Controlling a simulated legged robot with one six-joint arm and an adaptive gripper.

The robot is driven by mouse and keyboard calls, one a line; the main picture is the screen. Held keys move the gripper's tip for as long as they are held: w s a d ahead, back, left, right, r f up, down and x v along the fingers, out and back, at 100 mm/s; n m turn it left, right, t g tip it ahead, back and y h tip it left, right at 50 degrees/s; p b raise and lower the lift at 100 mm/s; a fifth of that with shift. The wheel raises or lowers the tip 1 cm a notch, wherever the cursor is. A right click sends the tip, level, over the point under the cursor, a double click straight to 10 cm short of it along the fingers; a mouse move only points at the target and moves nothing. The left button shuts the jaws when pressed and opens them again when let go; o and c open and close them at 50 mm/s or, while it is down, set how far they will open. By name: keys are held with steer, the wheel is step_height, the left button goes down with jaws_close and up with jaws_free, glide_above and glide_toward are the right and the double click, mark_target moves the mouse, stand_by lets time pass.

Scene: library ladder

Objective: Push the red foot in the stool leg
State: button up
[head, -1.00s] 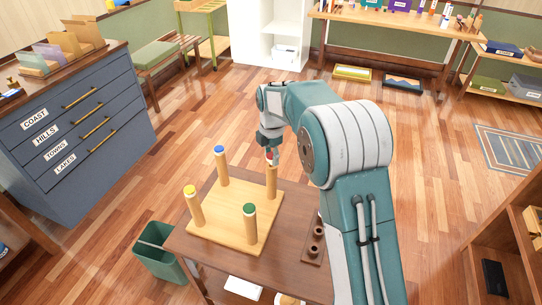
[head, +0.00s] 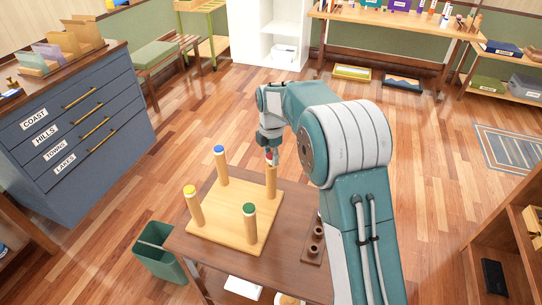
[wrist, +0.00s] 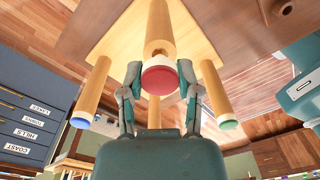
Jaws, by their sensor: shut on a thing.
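The wooden stool (head: 235,222) lies upside down on the brown table, its legs pointing up. My gripper (head: 270,154) is above the far right leg (head: 271,182). In the wrist view my gripper (wrist: 159,78) is shut on the round red foot (wrist: 160,81), with one finger on each side. The bare leg (wrist: 158,30) shows just beyond the foot, close to it and roughly in line. I cannot tell whether the foot's stem is in the leg's hole. The other legs carry a blue foot (head: 219,149), a yellow foot (head: 189,189) and a green foot (head: 249,208).
A dark holder (head: 314,242) with round sockets lies on the table (head: 290,245), right of the stool. A green bin (head: 157,250) stands at the table's left. A blue drawer cabinet (head: 85,130) is farther left. Open floor lies behind the table.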

steer(key=shift+f, duration=1.2)
stand_by(1.8)
steer(key=o, duration=0.8)
steer(key=shift+o, duration=1)
steer(key=shift+r, duration=3.05)
